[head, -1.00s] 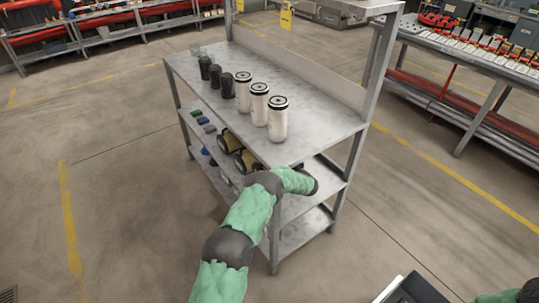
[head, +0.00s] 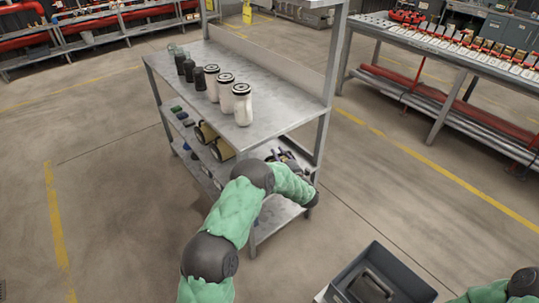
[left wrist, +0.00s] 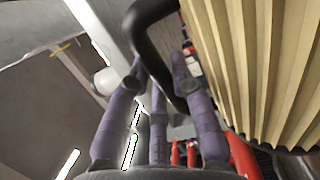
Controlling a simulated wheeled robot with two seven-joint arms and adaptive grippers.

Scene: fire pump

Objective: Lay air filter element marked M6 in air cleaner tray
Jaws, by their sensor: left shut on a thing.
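No M6 mark is readable. In the head view, my left arm reaches to the near end of the shelf rack, and its forearm and wrist hide most of the hand and the held filter. Two tan filters with dark ends (head: 222,150) lie on the middle shelf. A dark grey open tray (head: 408,265) is at the bottom, with a black handled part in it. My right gripper is out of view.
The metal rack (head: 270,115) carries white canisters (head: 243,108) and dark bottles on top. Its post (head: 323,140) stands close to my left wrist. A bench (head: 440,50) with red pipes is at the right. Open floor lies between rack and tray.

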